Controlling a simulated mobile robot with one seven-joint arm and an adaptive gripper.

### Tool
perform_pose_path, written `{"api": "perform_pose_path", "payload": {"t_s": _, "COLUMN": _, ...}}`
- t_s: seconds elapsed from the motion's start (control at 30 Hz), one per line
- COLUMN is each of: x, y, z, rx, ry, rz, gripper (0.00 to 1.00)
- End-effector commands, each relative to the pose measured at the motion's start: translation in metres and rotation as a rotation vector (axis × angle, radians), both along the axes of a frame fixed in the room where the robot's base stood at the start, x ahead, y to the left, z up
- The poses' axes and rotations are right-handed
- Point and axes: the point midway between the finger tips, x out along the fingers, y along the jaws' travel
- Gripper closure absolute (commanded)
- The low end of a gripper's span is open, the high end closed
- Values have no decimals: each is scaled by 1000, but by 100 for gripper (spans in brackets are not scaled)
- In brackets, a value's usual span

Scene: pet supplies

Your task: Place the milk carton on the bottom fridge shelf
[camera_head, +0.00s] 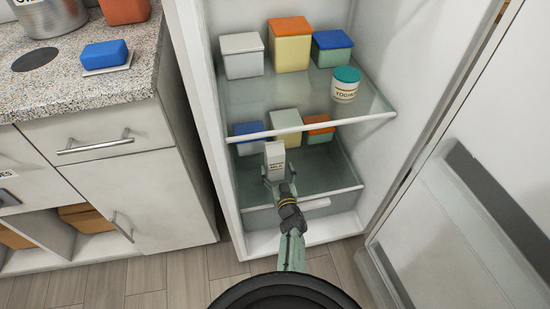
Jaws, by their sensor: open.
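The milk carton (275,158) is a small white box with dark lettering, standing upright inside the fridge over the lower glass shelf (326,170). My gripper (277,180) is open, with its fingers at the lower part of the carton, one on each side. Whether the fingers touch the carton is too small to tell. The carton's base is hidden by my gripper, so I cannot tell if it rests on the shelf.
Behind the carton are blue-lidded, pale and orange-lidded containers (319,130). The upper shelf (250,100) holds several boxes and a yogurt tub (345,85). The fridge door (450,190) stands open at right. A counter (100,85) is at left. The lower shelf's right front is clear.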

Motion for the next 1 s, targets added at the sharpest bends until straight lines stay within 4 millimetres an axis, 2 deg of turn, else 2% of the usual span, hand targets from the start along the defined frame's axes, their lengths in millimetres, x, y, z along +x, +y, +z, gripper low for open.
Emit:
{"api": "perform_pose_path", "payload": {"t_s": 0.03, "x": -11, "y": -4, "z": 7, "rx": 2, "ry": 5, "rz": -2, "gripper": 24}}
{"api": "perform_pose_path", "payload": {"t_s": 0.2, "x": -43, "y": -14, "z": 5, "rx": 1, "ry": 4, "rz": -2, "gripper": 24}}
{"api": "perform_pose_path", "payload": {"t_s": 0.4, "x": -64, "y": -21, "z": 2, "rx": 0, "ry": 1, "rz": -1, "gripper": 24}}
{"api": "perform_pose_path", "payload": {"t_s": 1.0, "x": -68, "y": -22, "z": 0, "rx": -1, "ry": 0, "rz": 1, "gripper": 24}}
